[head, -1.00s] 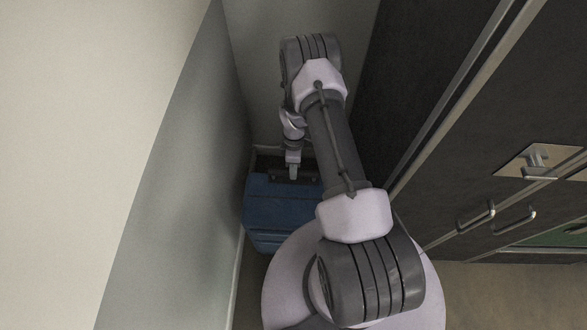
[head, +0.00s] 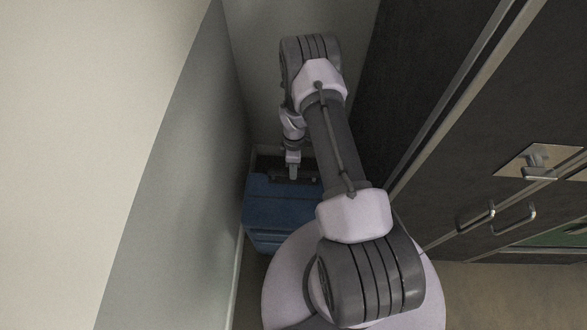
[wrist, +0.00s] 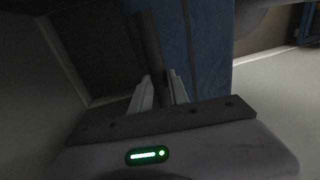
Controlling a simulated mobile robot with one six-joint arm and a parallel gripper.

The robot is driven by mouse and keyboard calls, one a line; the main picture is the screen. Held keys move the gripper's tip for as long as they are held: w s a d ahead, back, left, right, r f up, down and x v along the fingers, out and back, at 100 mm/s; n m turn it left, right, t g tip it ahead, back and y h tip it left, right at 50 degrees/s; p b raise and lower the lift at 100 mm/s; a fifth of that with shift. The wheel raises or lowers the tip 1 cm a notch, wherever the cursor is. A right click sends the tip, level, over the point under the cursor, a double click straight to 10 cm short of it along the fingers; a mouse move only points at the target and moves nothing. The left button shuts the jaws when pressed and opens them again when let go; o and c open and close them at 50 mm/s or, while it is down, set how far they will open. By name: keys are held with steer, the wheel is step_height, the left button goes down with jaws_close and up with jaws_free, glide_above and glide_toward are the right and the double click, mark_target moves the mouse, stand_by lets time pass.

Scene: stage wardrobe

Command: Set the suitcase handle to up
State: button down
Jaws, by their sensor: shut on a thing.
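The blue suitcase (head: 280,211) stands in the narrow corner between the grey wall and the dark cabinet, below my arm. My gripper (head: 293,173) is at the suitcase's far top edge, pointing down. In the wrist view, the suitcase (wrist: 200,45) is a blue panel beyond the fingers. The dark bar of the suitcase handle (wrist: 149,45) runs between the two pale fingers of my gripper (wrist: 160,88), which is shut on it. The handle's ends and its height above the case are hard to make out in the dim light.
The grey wall (head: 190,180) is close on the left. A dark cabinet (head: 460,120) with metal pull handles (head: 517,222) stands on the right. The back wall closes off the corner. Bare floor (head: 500,292) shows at the lower right.

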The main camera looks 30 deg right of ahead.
steer(key=shift+r, duration=0.1)
stand_by(0.4)
step_height(320, 180, up, 30)
steer(key=p, duration=1.6)
steer(key=shift+r, duration=0.15)
steer(key=shift+w, duration=0.1)
steer(key=c, duration=1.3)
jaws_free()
steer(key=shift+o, duration=0.2)
step_height(320, 180, up, 17)
steer(key=w+d+p, duration=0.2)
steer(key=p, duration=0.1)
steer(key=shift+w, duration=0.35)
